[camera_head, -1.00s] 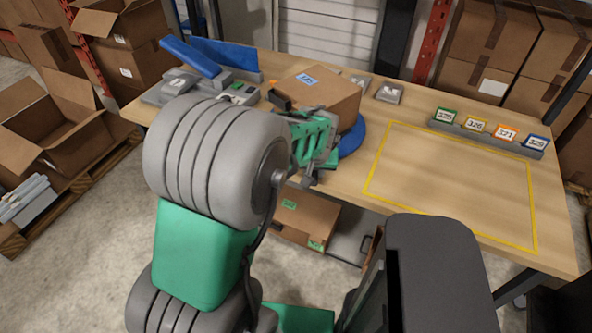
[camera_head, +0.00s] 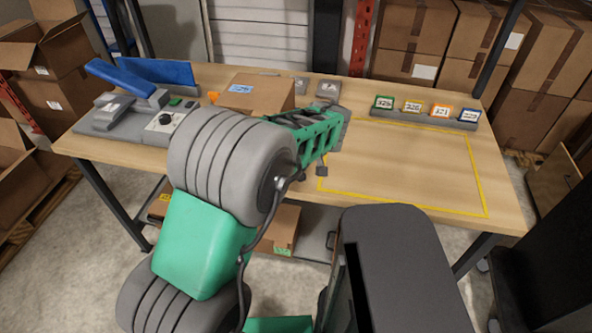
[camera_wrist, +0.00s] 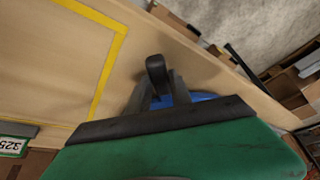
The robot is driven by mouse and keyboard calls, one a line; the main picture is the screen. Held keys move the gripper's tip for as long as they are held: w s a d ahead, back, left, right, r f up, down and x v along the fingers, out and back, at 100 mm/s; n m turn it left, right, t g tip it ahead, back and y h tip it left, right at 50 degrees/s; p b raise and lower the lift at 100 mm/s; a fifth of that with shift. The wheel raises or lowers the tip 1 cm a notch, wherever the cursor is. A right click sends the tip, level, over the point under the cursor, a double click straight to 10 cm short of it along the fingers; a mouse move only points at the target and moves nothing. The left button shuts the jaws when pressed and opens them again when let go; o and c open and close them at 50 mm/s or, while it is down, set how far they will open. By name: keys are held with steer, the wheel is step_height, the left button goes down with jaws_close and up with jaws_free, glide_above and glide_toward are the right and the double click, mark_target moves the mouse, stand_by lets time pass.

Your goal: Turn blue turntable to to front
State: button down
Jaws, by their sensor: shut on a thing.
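The blue turntable (camera_wrist: 204,97) shows only as a small blue patch past my gripper in the wrist view. My arm and the box hide it in the head view. A black upright peg (camera_wrist: 156,70), seemingly its handle, stands between my fingers. My gripper (camera_wrist: 160,96) is shut on this peg. In the head view, my gripper (camera_head: 323,168) is low at the left edge of the yellow outline, right of and in front of a cardboard box (camera_head: 270,95) with a blue label. The contact between box and turntable is hidden.
Several coloured number cards (camera_head: 412,106) stand in a grey holder at the back right. The yellow-outlined area (camera_head: 400,165) is bare. A grey device (camera_head: 165,122) with a black knob and a blue chute (camera_head: 125,78) are on the left. Small grey blocks (camera_head: 327,89) stand behind.

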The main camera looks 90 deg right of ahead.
steer(key=shift+s+d+r, duration=0.15)
steer(key=shift+s+d, duration=0.05)
steer(key=shift+s, duration=0.05)
stand_by(0.3)
steer(key=c, duration=1.3)
jaws_free()
steer(key=shift+s, duration=0.1)
steer(key=shift+c, duration=0.2)
steer(key=shift+o, duration=0.9)
steer(key=v, duration=0.7)
steer(key=shift+a+r+b, duration=0.15)
steer(key=shift+r+b, duration=0.1)
steer(key=shift+b, duration=0.05)
